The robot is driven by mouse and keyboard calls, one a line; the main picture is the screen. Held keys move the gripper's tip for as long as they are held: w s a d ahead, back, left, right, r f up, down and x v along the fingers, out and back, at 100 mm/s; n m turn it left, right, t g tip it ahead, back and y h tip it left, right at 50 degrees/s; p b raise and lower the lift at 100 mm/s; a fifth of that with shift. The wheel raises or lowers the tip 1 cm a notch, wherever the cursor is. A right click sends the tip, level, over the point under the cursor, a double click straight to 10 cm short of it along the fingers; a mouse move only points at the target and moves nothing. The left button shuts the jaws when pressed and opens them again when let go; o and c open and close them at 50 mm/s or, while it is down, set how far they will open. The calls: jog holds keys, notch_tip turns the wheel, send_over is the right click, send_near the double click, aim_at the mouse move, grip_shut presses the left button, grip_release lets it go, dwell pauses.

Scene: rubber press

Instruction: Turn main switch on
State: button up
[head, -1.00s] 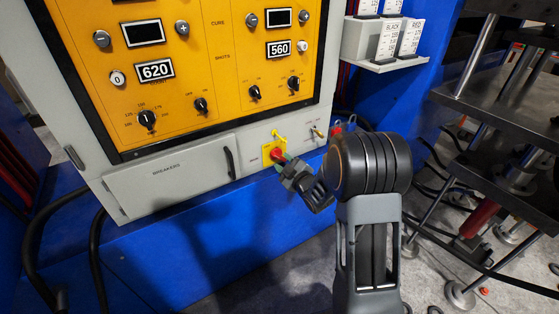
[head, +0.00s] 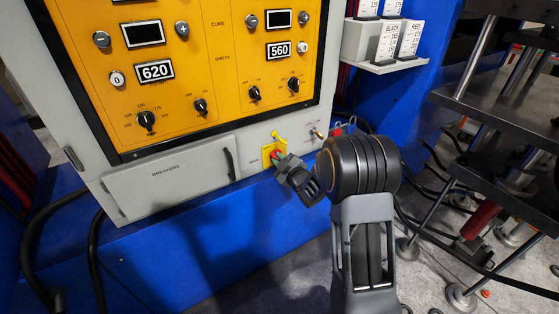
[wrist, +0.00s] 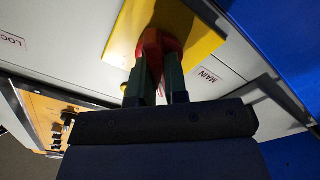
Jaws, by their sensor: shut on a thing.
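The main switch is a red knob (wrist: 158,44) on a yellow plate (head: 268,155), low on the grey cabinet front to the right of the breakers door. My gripper (head: 282,162) reaches it from the lower right in the head view and hides most of the knob there. In the wrist view my gripper (wrist: 158,75) has its two green fingers closed on the red knob. The yellow plate (wrist: 205,38) lies behind the knob, with a "MAIN" label (wrist: 209,76) beside it.
The breakers door (head: 170,180) is shut, with a black handle. Above it is the yellow control panel (head: 215,70) with dials and displays. A shelf with labelled boxes (head: 385,50) is at upper right. The metal press frame (head: 490,130) stands at the right.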

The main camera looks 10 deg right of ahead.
grip_shut()
jog(key=shift+m, duration=0.3)
jog(key=m, duration=0.8)
jog(key=shift+d+b, duration=0.15)
jog(key=shift+b, duration=0.25)
jog(key=shift+d+m+p, duration=0.1)
jog(key=shift+m+p, duration=0.8)
jog(key=shift+m, duration=3.7)
